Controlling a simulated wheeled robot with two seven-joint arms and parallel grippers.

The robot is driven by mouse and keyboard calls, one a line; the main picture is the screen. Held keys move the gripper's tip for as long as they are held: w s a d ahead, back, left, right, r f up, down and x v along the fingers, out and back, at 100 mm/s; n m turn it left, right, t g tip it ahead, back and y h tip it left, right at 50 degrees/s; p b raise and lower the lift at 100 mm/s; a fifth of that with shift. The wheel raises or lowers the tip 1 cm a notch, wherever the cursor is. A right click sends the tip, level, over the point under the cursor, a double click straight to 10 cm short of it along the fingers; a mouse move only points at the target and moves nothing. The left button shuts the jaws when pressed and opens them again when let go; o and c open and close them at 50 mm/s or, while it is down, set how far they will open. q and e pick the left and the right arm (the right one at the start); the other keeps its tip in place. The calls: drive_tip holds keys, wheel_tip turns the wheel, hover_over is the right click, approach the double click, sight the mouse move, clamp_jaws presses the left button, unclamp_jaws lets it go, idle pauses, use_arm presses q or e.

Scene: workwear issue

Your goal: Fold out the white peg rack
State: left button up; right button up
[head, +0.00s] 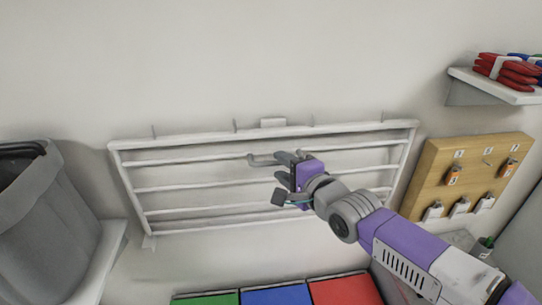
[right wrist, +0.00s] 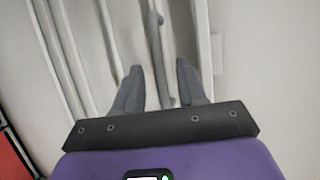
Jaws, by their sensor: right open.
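The white peg rack (head: 185,186) is a slatted frame lying close against the wall in the middle of the head view. Its long bars run side to side, and small pegs stand along its top rail. A grey bar handle (head: 262,161) sticks out near its middle. My right gripper (head: 284,170) is at that handle, partly covering it. In the right wrist view the open fingers of my right gripper (right wrist: 160,82) stand on either side of the handle (right wrist: 156,45); contact cannot be told. My left gripper is not in view.
A grey bin (head: 45,225) stands on a white shelf at the left. A wooden board (head: 440,160) with hanging tags is on the wall at the right, below a shelf (head: 495,88) with red folded items. Green, blue and red panels (head: 275,295) are below the rack.

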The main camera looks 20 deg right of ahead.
sight(272, 161)
drive_tip(key=shift+x, duration=2.6)
drive_tip(key=c, duration=0.6)
drive_tip(key=shift+f, duration=0.15)
clamp_jaws()
